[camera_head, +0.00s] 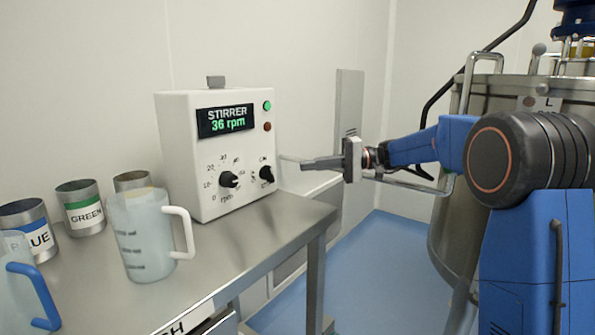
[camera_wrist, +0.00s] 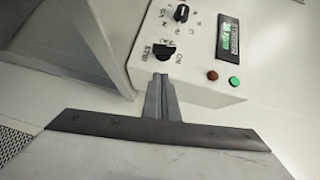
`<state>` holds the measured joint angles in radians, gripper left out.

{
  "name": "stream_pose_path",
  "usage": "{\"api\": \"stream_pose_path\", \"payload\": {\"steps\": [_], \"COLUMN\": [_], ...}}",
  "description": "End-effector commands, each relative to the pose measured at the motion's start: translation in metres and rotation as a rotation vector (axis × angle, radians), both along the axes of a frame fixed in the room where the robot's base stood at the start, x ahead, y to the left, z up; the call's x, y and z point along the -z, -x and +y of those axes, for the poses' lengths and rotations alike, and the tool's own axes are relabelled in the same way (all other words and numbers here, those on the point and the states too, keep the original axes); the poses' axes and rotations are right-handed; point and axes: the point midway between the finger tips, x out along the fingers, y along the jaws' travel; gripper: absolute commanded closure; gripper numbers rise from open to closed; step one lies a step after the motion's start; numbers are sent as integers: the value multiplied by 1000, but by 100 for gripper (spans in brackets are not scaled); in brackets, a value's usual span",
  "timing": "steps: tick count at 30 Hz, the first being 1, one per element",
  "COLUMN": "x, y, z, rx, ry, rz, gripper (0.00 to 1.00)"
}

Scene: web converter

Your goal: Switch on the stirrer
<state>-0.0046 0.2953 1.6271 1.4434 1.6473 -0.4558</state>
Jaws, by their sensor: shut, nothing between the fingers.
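The stirrer control box (camera_head: 195,150) is a white unit on the steel bench. Its display (camera_head: 227,120) reads "STIRRER 36 rpm" in green. A green lamp (camera_head: 267,105) is bright and a red-brown lamp (camera_head: 267,126) below it looks dim. A black speed knob (camera_head: 228,179) sits under the display, and a smaller black switch knob (camera_head: 266,173) sits to its right; it also shows in the wrist view (camera_wrist: 164,52), between the words STOP and ON. My gripper (camera_head: 305,163) is shut and empty, just right of the box; in the wrist view its fingertips (camera_wrist: 161,78) lie close to the switch knob.
A clear jug with a white handle (camera_head: 140,235) stands in front of the box. A jug with a blue handle (camera_head: 20,290) and several labelled cans, including a green-banded one (camera_head: 82,210), stand left. A large steel vessel (camera_head: 450,225) is at right.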

Motion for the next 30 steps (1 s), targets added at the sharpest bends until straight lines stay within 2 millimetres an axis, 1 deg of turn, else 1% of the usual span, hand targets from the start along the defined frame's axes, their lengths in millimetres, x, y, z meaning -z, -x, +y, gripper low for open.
{"api": "stream_pose_path", "payload": {"steps": [1,6,11,15,25,28,30], "x": [-1,-6,-9,-9,-9,-9,-7], "y": [-2,-5,-6,-6,-4,6,20], "z": [-11,-36,-50,-53,-53,-52,-51], "rx": [4,3,2,1,1,5,12], "ry": [0,0,0,0,4,33,74], "rz": [1,0,1,2,1,5,9], "gripper": [100,100,100,100,100,100,100]}}
